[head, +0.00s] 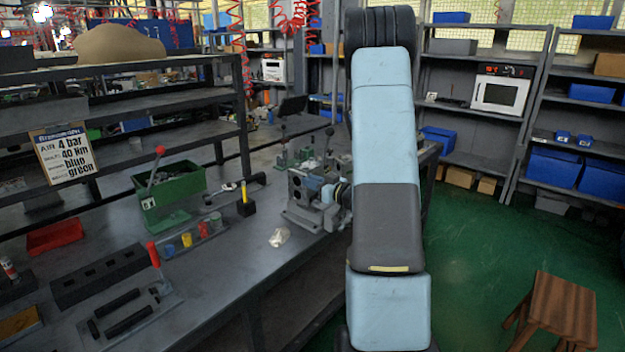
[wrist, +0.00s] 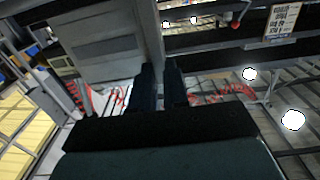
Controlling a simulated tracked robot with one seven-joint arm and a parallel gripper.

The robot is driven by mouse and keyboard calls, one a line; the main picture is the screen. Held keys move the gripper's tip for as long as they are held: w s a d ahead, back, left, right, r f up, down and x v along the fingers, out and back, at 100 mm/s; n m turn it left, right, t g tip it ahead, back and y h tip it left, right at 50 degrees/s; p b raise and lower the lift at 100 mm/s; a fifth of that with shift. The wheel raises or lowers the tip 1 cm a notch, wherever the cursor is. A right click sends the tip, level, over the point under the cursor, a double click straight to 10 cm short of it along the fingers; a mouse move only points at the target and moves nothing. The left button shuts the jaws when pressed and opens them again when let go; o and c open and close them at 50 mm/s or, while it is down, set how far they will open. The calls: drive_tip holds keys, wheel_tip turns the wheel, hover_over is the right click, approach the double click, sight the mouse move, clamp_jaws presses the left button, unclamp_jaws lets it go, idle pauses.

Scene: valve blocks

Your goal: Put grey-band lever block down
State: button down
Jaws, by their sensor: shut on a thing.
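In the wrist view the two dark fingers of my gripper (wrist: 164,90) point away from the camera with a narrow gap between them. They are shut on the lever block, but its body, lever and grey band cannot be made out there. In the head view my light-blue arm stands in front of the bench end, and I cannot make out the fingers. A grey metal block with round ports (head: 303,190) stands on the bench beside the arm. Small lever blocks (head: 284,153) stand behind it; their band colours are too small to tell.
On the bench (head: 235,262) are a green bin with a red-knobbed lever (head: 172,196), a strip of coloured cups (head: 194,237), a black block with a yellow post (head: 246,202) and a crumpled pale scrap (head: 279,237). Bare bench lies in front. A wooden stool (head: 556,310) stands right.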

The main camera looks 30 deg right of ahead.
drive_tip(key=shift+r, duration=0.1)
drive_tip(key=c, duration=1.1)
unclamp_jaws()
drive_tip(key=v, duration=1.2)
drive_tip(key=w+a+r+m+g+h, duration=0.1)
drive_tip(key=w+a+r+g+h, duration=0.1)
drive_tip(key=r+h, duration=0.3)
drive_tip(key=w+a+r+m+g+h, duration=0.1)
drive_tip(key=w+a+r+g+h, duration=0.15)
drive_tip(key=r, duration=0.35)
drive_tip(key=s+a+r+g, duration=0.2)
drive_tip(key=s+a, duration=0.4)
drive_tip(key=s, duration=0.3)
drive_tip(key=s+a+r+m+g+y, duration=0.1)
drive_tip(key=s+a+r+g, duration=0.1)
drive_tip(key=s+a, duration=0.5)
drive_tip(key=s+a+r+m+g, duration=0.1)
drive_tip(key=s+a+r+g, duration=0.2)
drive_tip(key=s+a, duration=0.4)
drive_tip(key=shift+s+a, duration=0.15)
drive_tip(key=shift+s, duration=0.95)
drive_tip(key=shift+s+a, duration=0.1)
drive_tip(key=shift+s, duration=1)
